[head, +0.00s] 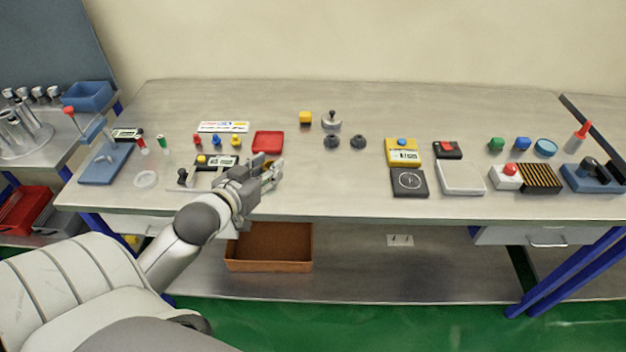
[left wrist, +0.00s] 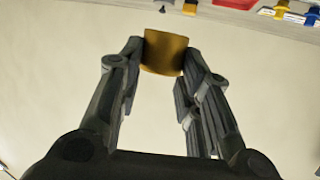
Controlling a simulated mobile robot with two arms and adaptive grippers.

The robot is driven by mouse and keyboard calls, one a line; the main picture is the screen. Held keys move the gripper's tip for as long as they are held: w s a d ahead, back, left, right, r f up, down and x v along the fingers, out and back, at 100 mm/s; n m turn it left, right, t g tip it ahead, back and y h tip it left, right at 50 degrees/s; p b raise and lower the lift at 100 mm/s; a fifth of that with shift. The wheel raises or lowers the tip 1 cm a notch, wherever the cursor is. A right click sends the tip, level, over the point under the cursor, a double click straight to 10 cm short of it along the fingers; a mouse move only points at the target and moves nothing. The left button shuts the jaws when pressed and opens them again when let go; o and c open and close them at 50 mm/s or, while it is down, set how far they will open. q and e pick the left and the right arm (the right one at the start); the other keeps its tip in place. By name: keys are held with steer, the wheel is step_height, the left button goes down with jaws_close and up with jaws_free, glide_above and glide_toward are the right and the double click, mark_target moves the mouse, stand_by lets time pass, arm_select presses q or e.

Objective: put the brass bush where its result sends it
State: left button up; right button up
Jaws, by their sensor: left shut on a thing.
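My left gripper (head: 266,177) reaches over the front left part of the workbench. In the left wrist view its two fingers (left wrist: 164,62) are shut on the brass bush (left wrist: 165,53), a short gold cylinder at the fingertips. In the head view the bush (head: 268,164) is mostly hidden by the fingers, just in front of the red tray (head: 268,142). A gauge with a dark display (head: 216,162) lies left of the gripper. A printed card with coloured marks (head: 223,127) lies behind it. My right gripper is not in view.
A blue stand (head: 104,164) is at the bench's left. A yellow device (head: 403,152), a grey scale (head: 461,177) and a black-and-yellow grate (head: 539,178) stand to the right. A brown bin (head: 270,262) is on the lower shelf. The bench's front middle is clear.

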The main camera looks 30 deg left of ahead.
arm_select(q)
steer(key=w+f+p, duration=0.1)
steer(key=w+f, duration=0.1)
steer(key=w, duration=0.2)
steer(key=w+d+f+p, duration=0.1)
steer(key=w+f, duration=0.2)
steer(key=w, duration=0.1)
steer(key=w+d+f, duration=0.1)
steer(key=w+f, duration=0.2)
steer(key=w, duration=0.1)
steer(key=shift+w+p, duration=0.15)
steer(key=shift+p, duration=0.25)
steer(key=shift+w+f, duration=0.55)
steer(key=shift+f, duration=0.05)
steer(key=shift+w+d+f, duration=0.1)
steer(key=shift+w+f, duration=0.05)
steer(key=shift+f, duration=0.4)
steer(key=shift+w+f, duration=0.1)
steer(key=shift+f, duration=0.45)
steer(key=shift+f+p, duration=0.25)
steer(key=shift+p, duration=0.2)
steer(key=shift+f, duration=0.35)
